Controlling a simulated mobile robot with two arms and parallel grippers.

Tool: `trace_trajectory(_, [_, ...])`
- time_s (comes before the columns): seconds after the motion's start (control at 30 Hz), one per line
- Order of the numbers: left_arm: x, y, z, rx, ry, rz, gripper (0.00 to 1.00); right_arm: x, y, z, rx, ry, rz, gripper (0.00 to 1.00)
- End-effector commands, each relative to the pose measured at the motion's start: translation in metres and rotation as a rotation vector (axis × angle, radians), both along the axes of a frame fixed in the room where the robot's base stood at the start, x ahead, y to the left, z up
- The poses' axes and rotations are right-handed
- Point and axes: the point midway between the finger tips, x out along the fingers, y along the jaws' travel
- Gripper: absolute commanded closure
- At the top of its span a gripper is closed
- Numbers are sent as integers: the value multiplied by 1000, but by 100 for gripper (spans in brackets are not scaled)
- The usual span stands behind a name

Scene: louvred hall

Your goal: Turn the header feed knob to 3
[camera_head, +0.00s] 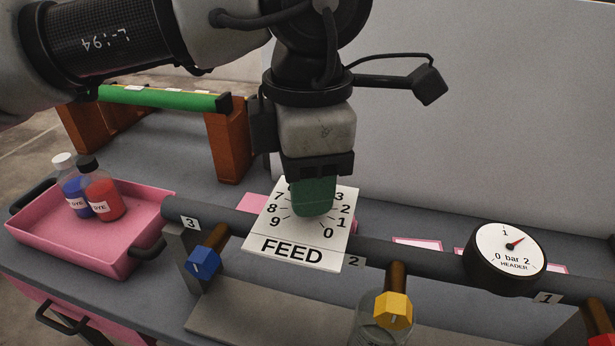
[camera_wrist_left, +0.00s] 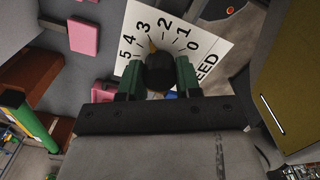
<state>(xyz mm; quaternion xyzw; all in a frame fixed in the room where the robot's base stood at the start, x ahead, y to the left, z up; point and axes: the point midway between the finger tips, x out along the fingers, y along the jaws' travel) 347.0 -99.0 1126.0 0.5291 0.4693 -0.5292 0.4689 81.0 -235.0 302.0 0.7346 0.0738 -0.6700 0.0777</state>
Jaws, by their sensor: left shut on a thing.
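The white FEED dial plate (camera_head: 290,240) stands on the dark header pipe (camera_head: 400,249), with digits in an arc. My left gripper (camera_head: 313,205) comes down in front of the plate and hides the knob and some digits in the head view. In the left wrist view, the black feed knob (camera_wrist_left: 160,72) sits between my gripper's green fingers, which are shut on it. A small yellowish pointer (camera_wrist_left: 152,46) shows at the knob's edge, toward the 3 on the plate (camera_wrist_left: 206,45), perhaps slightly to its 2 side. My right gripper is not in view.
A round header gauge (camera_head: 505,257) has its needle between 1 and 2 bar. Blue (camera_head: 203,263) and yellow (camera_head: 393,310) valve knobs sit below the pipe. A pink tray (camera_head: 120,258) with blue and red dye bottles stands at left. A green bar (camera_head: 165,98) lies behind.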

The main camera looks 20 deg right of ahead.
Motion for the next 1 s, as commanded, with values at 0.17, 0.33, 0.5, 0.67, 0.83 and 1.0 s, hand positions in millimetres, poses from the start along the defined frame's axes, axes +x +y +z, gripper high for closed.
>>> trace_trajectory(0.17, [1, 0, 2, -3, -3, 1, 65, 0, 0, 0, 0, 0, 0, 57])
trace_trajectory(0.33, [0, 0, 1, -2, -2, 0, 41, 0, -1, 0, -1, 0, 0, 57])
trace_trajectory(0.5, [0, 0, 1, -1, -1, -1, 41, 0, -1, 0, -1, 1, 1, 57])
trace_trajectory(0.67, [0, 0, 5, -1, -2, 0, 41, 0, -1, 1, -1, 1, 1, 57])
trace_trajectory(0.83, [0, 0, 31, -2, -3, 0, 41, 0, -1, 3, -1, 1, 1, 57])
trace_trajectory(1.0, [0, -1, 67, -2, -4, 1, 41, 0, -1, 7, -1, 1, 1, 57])
